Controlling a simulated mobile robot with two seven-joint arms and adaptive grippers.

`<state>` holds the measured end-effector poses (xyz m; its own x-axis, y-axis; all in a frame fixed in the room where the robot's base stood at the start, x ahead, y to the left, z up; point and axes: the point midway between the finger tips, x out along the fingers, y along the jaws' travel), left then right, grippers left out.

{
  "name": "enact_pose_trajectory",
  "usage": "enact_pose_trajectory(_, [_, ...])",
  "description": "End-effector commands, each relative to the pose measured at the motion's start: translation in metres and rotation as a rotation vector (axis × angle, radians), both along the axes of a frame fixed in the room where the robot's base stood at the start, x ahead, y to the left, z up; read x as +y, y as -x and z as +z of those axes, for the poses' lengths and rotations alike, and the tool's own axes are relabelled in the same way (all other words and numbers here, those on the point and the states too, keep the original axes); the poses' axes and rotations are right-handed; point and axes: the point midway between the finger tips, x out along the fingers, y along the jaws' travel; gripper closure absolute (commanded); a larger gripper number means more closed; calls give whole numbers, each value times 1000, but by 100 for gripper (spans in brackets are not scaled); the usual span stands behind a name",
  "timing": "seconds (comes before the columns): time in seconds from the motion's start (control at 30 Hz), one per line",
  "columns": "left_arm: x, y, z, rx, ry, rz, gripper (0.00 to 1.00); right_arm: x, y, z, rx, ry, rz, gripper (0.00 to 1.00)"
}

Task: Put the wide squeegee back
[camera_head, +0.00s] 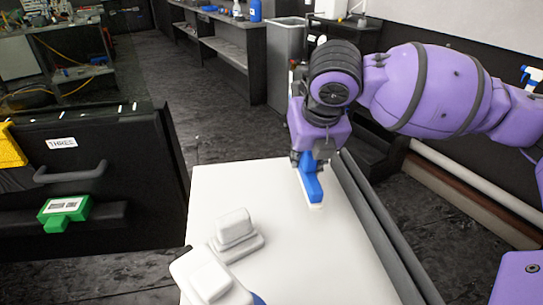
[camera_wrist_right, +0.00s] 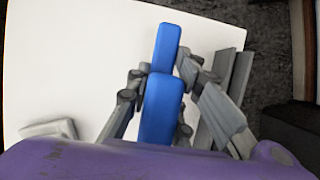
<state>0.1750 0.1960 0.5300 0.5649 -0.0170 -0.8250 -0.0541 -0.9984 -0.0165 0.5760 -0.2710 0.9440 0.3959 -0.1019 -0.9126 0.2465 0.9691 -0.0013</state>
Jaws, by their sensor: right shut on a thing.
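The wide squeegee (camera_head: 311,183) is blue with a pale strip along its lower edge. It is over the right part of the white tabletop (camera_head: 266,198); I cannot tell whether it touches the surface. My right gripper (camera_head: 306,158) is shut on it from above. In the right wrist view, the blue squeegee (camera_wrist_right: 162,100) lies between the fingers of the right gripper (camera_wrist_right: 158,92). The fingers hide part of its sides. My left gripper is not in view.
A white block-shaped tool (camera_head: 236,232) and another white object (camera_head: 208,280) lie at the table's near left. Dark grey bars (camera_head: 375,220) run along its right edge. The table's middle is clear.

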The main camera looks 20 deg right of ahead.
Motion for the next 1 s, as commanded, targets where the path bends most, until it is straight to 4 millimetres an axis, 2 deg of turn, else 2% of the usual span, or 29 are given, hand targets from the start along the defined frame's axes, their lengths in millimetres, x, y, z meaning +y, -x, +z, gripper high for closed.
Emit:
enact_pose_trajectory(0.03, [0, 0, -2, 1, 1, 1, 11, -6, 1, -9, 5, 4, -4, 100])
enact_pose_trajectory(0.2, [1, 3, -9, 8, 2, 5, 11, -4, 1, -35, 5, 0, -2, 100])
enact_pose_trajectory(0.5, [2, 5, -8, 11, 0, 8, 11, -3, 0, -35, 2, 1, -2, 100])
enact_pose_trajectory(0.53, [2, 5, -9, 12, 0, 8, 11, -3, 1, -35, 3, 1, -2, 76])
enact_pose_trajectory(0.63, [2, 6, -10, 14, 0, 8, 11, -3, 0, -35, 3, 1, -2, 62])
enact_pose_trajectory(1.0, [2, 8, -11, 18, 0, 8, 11, -3, 1, -32, 1, 0, -1, 61])
